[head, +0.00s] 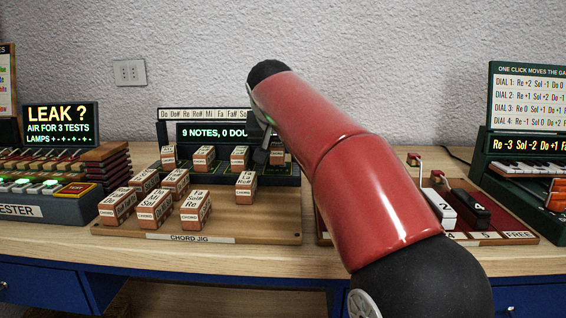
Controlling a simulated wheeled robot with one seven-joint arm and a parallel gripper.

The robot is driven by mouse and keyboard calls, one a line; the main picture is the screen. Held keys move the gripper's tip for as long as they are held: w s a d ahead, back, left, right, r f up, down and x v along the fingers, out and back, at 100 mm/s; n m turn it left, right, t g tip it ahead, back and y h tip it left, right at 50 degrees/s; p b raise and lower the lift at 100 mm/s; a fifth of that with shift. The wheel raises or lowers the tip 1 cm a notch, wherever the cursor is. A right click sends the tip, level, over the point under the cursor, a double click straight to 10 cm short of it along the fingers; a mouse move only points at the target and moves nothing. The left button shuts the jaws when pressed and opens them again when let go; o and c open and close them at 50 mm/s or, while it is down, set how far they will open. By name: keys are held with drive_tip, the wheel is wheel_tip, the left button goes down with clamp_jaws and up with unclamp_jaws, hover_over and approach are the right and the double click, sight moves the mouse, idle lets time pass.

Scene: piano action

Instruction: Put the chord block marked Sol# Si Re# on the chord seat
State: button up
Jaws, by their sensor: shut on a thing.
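The chord jig (270,226) is a wooden board with several white-faced, brown-sided chord blocks on it. One front-left block (116,206), a block beside it (155,209) and another (195,210) stand nearest me. A single block (246,185) stands apart to their right. My gripper (263,154) is at the right end of the back row, shut on a chord block (278,155) that is mostly hidden by my arm. I cannot read that block's label. I cannot make out which spot is the chord seat; my arm may cover it.
A dark display (212,132) reading "9 NOTES, 0 DOU..." stands behind the back row. The leak tester (40,212) is at left. A red-lined tray (515,232) with numbered blocks is at right. The jig's front right is bare.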

wheel_tip(320, 180, down, 2)
drive_tip(key=shift+b, duration=0.35)
drive_tip(key=shift+r, duration=0.1)
drive_tip(key=o, duration=0.6)
drive_tip(key=shift+f, duration=0.2)
drive_tip(key=o, duration=0.5)
drive_tip(key=shift+c, duration=0.2)
drive_tip(key=shift+r, duration=0.1)
drive_tip(key=shift+r, duration=0.2)
drive_tip(key=p+v, duration=0.1)
drive_tip(key=v, duration=1.1)
